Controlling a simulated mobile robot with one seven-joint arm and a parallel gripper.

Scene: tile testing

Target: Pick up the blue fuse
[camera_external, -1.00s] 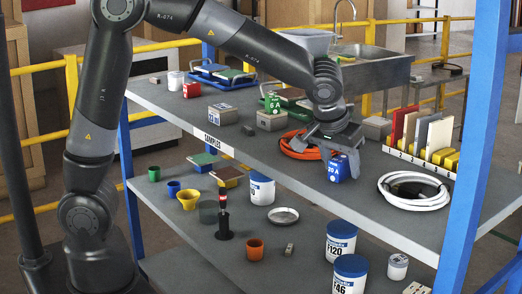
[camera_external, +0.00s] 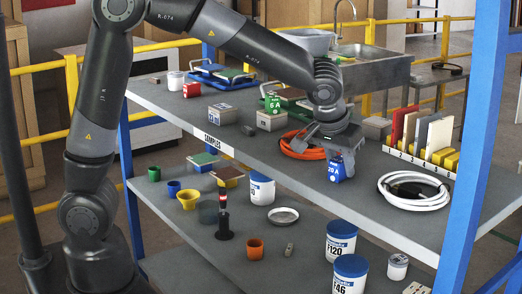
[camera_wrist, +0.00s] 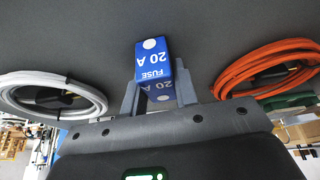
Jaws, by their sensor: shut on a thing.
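The blue fuse (camera_external: 335,172) is a small blue block with white "20 A" lettering, near the front edge of the upper shelf. My gripper (camera_external: 341,165) comes down over it from above. In the wrist view the blue fuse (camera_wrist: 155,66) sits between the two fingers of my gripper (camera_wrist: 158,95), with a finger against each side. The gripper is shut on it. I cannot tell whether the fuse touches the shelf.
An orange cable coil (camera_external: 300,147) lies just left of my gripper, and a white cable coil (camera_external: 413,189) lies to the right. A green fuse (camera_external: 271,103) and grey boxes (camera_external: 222,114) stand further left. A rack of upright plates (camera_external: 425,135) stands at the right.

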